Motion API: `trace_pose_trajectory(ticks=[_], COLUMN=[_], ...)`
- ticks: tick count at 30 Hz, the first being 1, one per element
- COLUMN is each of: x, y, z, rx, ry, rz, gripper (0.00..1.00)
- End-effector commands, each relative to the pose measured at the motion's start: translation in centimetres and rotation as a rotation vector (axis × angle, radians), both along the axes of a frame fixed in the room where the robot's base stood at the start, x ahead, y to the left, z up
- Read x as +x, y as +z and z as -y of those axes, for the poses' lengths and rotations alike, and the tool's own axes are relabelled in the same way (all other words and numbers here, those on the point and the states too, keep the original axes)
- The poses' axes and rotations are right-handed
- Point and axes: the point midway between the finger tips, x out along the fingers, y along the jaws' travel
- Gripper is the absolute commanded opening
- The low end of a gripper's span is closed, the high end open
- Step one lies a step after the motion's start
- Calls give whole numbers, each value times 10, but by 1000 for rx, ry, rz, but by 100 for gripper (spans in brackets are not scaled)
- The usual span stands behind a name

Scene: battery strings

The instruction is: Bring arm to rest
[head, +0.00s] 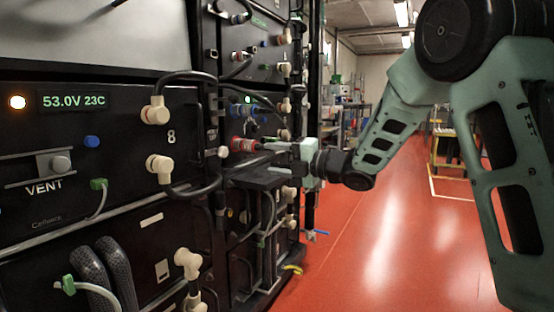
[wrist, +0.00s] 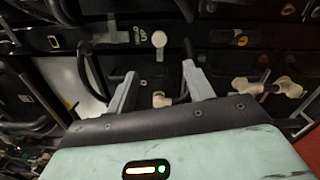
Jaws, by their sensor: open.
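My gripper (head: 268,158) is held out to the left at the front of the farther dark rack (head: 265,55), at about the height of a red connector (head: 243,145). In the wrist view, my gripper (wrist: 160,80) has its two pale fingers spread apart with nothing clearly held between them. A pale round cap (wrist: 159,39) and a dark cable show beyond the fingertips. Whether a fingertip touches the rack cannot be told. My pale green arm comes from the upper right, bent at its joints.
The near rack panel (head: 60,140) carries a 53.0V 23C display, cream elbow connectors (head: 156,111) and looped black cables. Cables hang close around my gripper. Open red floor (head: 380,250) lies to the right. A yellow-framed cart (head: 447,150) stands farther back.

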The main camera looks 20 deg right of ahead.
Motion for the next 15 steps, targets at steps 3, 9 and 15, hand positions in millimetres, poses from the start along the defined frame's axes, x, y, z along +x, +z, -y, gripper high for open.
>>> trace_pose_trajectory(ticks=[3,9,15], x=[0,0,-4], y=[0,1,-1], z=[0,-3,-42], rx=[0,9,158], ry=[0,-6,-127], rz=[0,-14,-240], gripper=[52,52,52])
